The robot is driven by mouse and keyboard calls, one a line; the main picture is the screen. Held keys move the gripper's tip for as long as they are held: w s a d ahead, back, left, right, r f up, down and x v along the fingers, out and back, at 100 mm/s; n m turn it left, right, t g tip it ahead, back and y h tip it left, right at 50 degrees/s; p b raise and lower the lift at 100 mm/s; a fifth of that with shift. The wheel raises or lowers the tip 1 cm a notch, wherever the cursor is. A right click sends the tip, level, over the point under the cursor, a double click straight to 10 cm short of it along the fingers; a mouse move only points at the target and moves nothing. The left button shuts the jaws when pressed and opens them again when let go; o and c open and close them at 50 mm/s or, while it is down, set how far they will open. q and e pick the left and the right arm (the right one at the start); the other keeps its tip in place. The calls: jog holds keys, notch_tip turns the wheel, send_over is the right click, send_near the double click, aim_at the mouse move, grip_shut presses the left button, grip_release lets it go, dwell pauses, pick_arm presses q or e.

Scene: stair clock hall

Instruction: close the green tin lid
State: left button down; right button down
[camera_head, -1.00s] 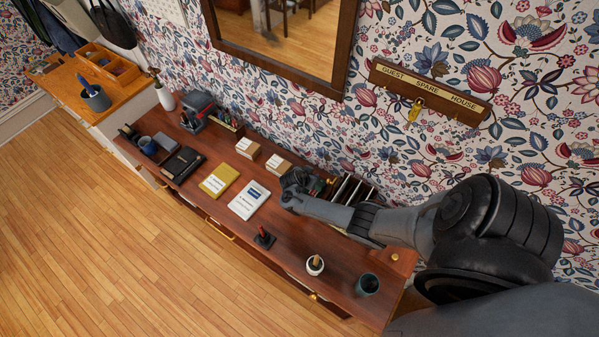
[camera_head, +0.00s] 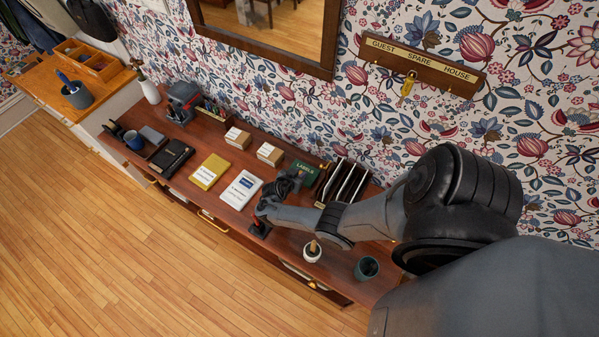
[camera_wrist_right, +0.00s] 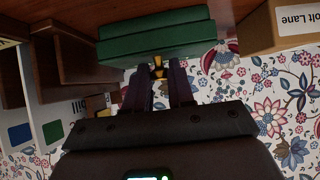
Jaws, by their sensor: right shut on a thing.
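The green tin (camera_head: 305,168), lettered "LABELS", sits at the back of the sideboard beside the upright file rack. In the right wrist view its green side (camera_wrist_right: 155,25) fills the top, and the green lid (camera_wrist_right: 165,46) lies against it along a seam. The lid looks down, though part of it is hidden in the head view. My right gripper (camera_head: 290,180) is at the tin's front. In the wrist view its fingers (camera_wrist_right: 159,75) are shut on a small brass-coloured tab (camera_wrist_right: 158,67) at the lid's edge. My left gripper is not in view.
Two card boxes (camera_head: 270,153) and a white pad (camera_head: 241,190) lie left of the tin. The file rack (camera_head: 342,182) stands close at its right. A red-handled stamp (camera_head: 259,227), a white pot (camera_head: 312,252) and a teal cup (camera_head: 367,268) stand near the front.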

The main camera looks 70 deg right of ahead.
jog(key=shift+a+f, duration=0.4)
jog(key=shift+f, duration=0.2)
jog(key=c, duration=1)
grip_release()
jog(key=shift+w+d, duration=0.1)
jog(key=shift+w, duration=0.05)
jog(key=v, duration=0.5)
jog(key=r+p+v, duration=0.1)
jog(key=v, duration=0.1)
jog(key=shift+w+d+r, duration=0.1)
jog(key=shift+w+r, duration=0.05)
jog(key=shift+w, duration=0.1)
